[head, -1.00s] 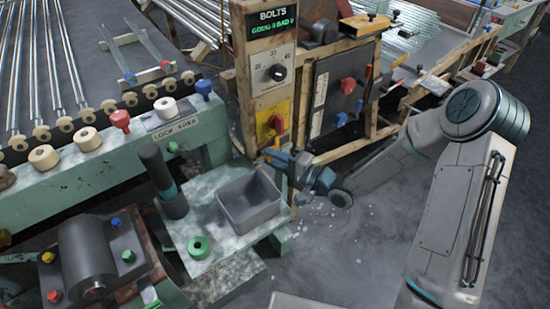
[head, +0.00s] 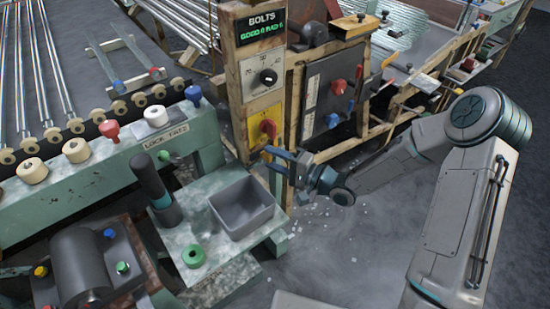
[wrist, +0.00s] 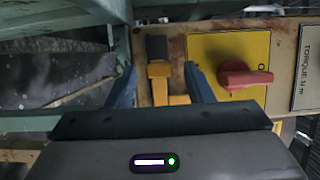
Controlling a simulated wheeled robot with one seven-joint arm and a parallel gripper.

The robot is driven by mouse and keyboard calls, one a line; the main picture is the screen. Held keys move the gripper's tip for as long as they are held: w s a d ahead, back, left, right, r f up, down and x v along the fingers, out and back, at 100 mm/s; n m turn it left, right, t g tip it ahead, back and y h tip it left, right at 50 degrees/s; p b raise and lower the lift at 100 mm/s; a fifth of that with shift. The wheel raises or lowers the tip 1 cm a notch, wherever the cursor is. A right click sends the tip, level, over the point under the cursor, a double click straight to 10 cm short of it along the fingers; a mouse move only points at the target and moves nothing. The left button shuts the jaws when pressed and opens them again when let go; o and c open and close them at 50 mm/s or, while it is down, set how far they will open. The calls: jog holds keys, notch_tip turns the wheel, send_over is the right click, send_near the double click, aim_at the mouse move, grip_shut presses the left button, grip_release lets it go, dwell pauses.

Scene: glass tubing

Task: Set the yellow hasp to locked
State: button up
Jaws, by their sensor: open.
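The yellow hasp (wrist: 160,88) shows in the wrist view as a small yellow strap on a worn wooden post, with a dark block (wrist: 156,47) at its upper end. My gripper (wrist: 159,70) is open, with one blue finger on each side of the hasp. I cannot tell whether either finger touches it. In the head view my gripper (head: 266,156) is at the post, just below the yellow panel, and the hasp cannot be made out there. The yellow panel (wrist: 205,48) with a red rotary handle (wrist: 243,75) is right of the hasp in the wrist view.
A grey bin (head: 242,207) sits on the pale green bench just left of my gripper. The torque dial plate (head: 262,75) is above the yellow panel.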

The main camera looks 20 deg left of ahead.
jog(key=p+v, duration=0.1)
jog(key=v, duration=1.2)
jog(key=shift+d, duration=0.3)
jog(key=w+d+r+n+t+h+p, duration=0.1)
jog(key=w+d+r+t+h+p, duration=0.2)
jog(key=d+r+h, duration=0.4)
jog(key=w+d+r+n+h+p, duration=0.1)
jog(key=w+d+r+h+p, duration=0.1)
jog(key=d+r+h+p, duration=0.5)
jog(key=s+d+r+g+h+p, duration=0.1)
jog(key=s+d+r+h, duration=0.4)
jog(key=s+d+r, duration=0.3)
jog(key=s+a+r+g+p, duration=0.1)
jog(key=s+a+r, duration=0.1)
jog(key=s, duration=0.4)
jog(key=s+a+r+g+y+p, duration=0.1)
jog(key=s+a+r+g, duration=0.1)
jog(key=s+r, duration=0.2)
jog(key=shift+s, duration=1.2)
